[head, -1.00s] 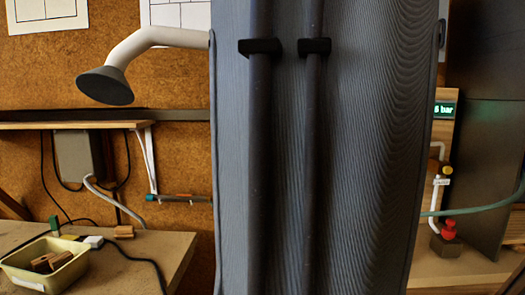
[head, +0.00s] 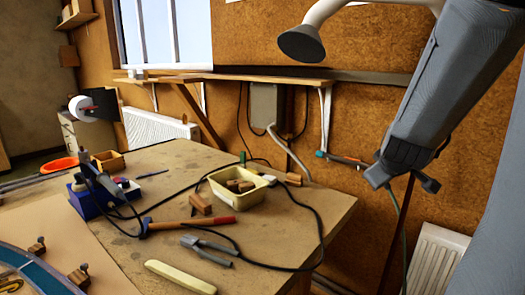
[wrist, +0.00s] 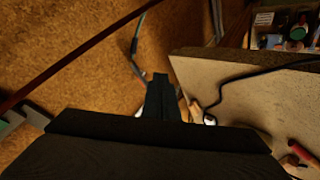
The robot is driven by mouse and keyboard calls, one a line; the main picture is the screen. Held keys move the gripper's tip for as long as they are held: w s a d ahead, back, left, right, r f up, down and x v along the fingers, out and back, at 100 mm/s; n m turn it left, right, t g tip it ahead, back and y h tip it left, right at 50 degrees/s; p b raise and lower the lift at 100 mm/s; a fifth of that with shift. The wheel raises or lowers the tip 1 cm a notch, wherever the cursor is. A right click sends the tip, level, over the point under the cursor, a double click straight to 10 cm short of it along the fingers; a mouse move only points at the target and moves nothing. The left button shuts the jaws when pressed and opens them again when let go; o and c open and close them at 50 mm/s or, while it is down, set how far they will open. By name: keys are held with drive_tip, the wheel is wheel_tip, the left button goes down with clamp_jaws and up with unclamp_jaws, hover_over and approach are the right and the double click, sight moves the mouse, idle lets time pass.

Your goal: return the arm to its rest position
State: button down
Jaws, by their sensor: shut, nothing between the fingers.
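My gripper (wrist: 161,78) shows in the wrist view as two dark fingers close together, shut with nothing between them. It hangs in front of the brown wall, just left of the workbench edge, apart from the bench. In the head view my grey arm comes down at the right, beyond the right end of the workbench (head: 322,212). Its lower end is in front of the wall; the fingers cannot be made out clearly there.
A shelf (head: 230,77) runs along the wall above. A radiator (head: 437,262) stands low at the right.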

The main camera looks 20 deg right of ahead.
drive_tip(key=s+a+f+g+y, duration=0.15)
drive_tip(key=a+f, duration=0.25)
drive_tip(key=a, duration=0.4)
drive_tip(key=a+f+g+y, duration=0.1)
drive_tip(key=a+f+y, duration=0.3)
drive_tip(key=a, duration=0.5)
drive_tip(key=s+a+f+m+g, duration=0.2)
drive_tip(key=s+a+f+g, duration=0.2)
drive_tip(key=s+a, duration=0.6)
wheel_tip(320, 180, down, 3)
drive_tip(key=shift+s+a+r+g, duration=0.15)
drive_tip(key=shift+a+g, duration=0.2)
drive_tip(key=shift+a, duration=0.55)
